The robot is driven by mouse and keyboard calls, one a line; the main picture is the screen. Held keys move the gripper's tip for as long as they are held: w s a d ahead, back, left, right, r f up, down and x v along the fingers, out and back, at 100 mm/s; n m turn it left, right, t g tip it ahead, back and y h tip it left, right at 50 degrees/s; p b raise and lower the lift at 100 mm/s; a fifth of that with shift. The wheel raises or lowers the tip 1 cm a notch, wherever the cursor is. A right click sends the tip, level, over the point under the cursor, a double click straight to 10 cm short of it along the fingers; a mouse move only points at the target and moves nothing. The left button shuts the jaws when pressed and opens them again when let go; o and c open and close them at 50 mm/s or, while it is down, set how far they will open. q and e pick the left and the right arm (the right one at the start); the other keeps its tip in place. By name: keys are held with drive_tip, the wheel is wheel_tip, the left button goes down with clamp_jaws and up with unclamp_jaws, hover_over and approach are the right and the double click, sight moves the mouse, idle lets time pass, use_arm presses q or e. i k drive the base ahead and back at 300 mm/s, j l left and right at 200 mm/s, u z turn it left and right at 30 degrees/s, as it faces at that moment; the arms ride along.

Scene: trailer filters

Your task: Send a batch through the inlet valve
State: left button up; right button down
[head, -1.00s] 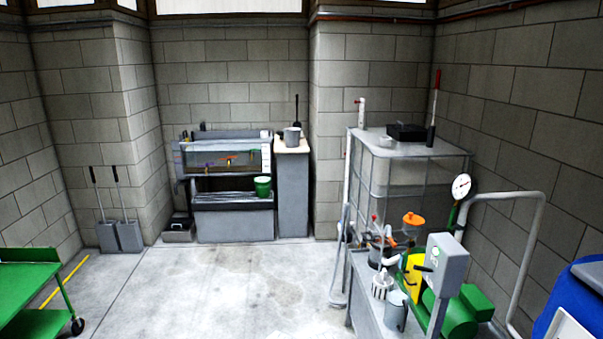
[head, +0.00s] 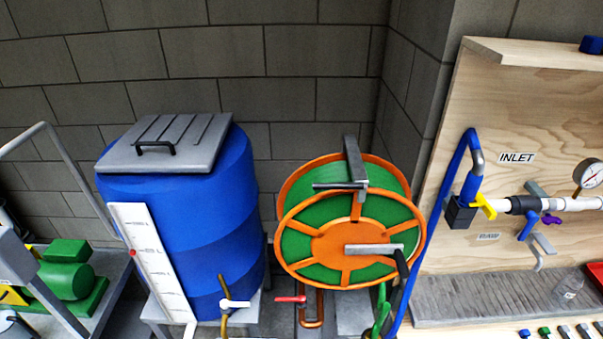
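A wooden panel (head: 510,110) at the right of the head view carries a label reading INLET (head: 516,158) and a lower label reading RAW (head: 488,237). A white pipe (head: 575,203) runs across the panel under the INLET label. On the pipe are a yellow handle (head: 484,206), a blue lever (head: 528,227) and a small purple handle (head: 551,218). A blue hose (head: 435,225) loops up to the pipe's left end. I cannot tell which handle is the inlet valve. Neither gripper is in view.
A blue barrel (head: 180,215) with a grey lid (head: 165,142) and white level scale (head: 152,262) stands left. An orange and green hose reel (head: 350,240) stands between barrel and panel. A red-handled tap (head: 290,299) is low between them. A pressure gauge (head: 588,175) is far right.

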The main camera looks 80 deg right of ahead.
sight(531, 217)
drive_tip(key=k+z, duration=0.2)
drive_tip(key=z, duration=4)
drive_tip(key=i+l, duration=0.1)
drive_tip(key=l, duration=0.35)
drive_tip(key=i+l, duration=0.15)
drive_tip(key=l, duration=0.25)
drive_tip(key=i+l, duration=0.1)
drive_tip(key=l, duration=0.35)
drive_tip(key=i+l, duration=0.15)
drive_tip(key=l, duration=0.25)
drive_tip(key=i+l, duration=0.1)
drive_tip(key=l, duration=0.35)
drive_tip(key=i+l, duration=0.1)
drive_tip(key=l, duration=0.3)
drive_tip(key=u, duration=0.6)
